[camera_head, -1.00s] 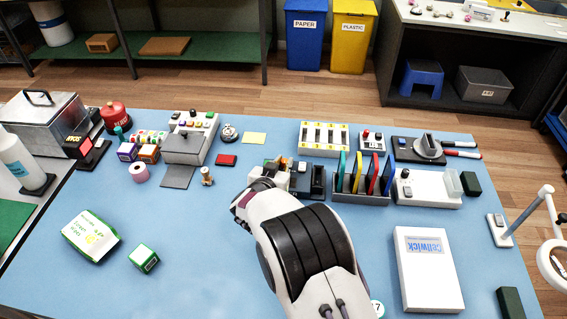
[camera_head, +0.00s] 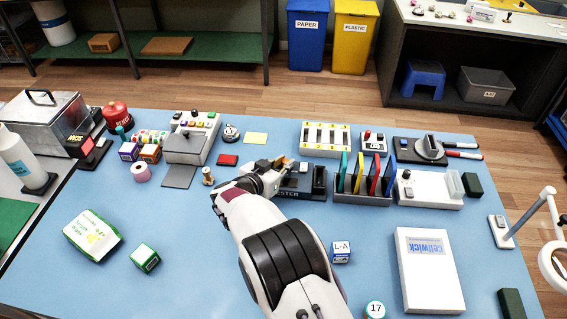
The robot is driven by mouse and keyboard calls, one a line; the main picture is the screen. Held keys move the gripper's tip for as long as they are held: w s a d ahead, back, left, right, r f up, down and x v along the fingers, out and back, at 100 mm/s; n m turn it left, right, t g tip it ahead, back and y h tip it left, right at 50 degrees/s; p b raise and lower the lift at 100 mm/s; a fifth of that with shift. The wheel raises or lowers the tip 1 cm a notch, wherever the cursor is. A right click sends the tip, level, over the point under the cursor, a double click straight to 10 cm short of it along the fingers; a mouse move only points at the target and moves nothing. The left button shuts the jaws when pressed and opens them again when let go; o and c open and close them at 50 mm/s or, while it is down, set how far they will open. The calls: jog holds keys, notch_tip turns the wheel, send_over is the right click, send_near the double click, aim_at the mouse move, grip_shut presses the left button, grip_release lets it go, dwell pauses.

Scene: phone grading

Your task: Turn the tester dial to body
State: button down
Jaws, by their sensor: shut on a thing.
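The tester (camera_head: 300,195) is a dark unit near the middle of the blue table, with part of its "TESTER" label showing on the front edge. My gripper (camera_head: 281,166) is over its left part, shut on what appears to be the tester dial. The dial itself is hidden by the fingers and wrist, so I cannot read which mark it points to. A dark upright block (camera_head: 319,182) stands at the tester's right end.
A rack (camera_head: 362,199) with coloured upright plates stands close to the right of the tester. A small wooden figure (camera_head: 208,177) stands to the left.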

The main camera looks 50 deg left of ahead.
jog(key=shift+r, duration=0.1)
jog(key=c, duration=2)
grip_release()
jog(key=shift+o, duration=0.2)
jog(key=shift+s, duration=0.1)
jog(key=v, duration=1.2)
jog(key=shift+d, duration=0.1)
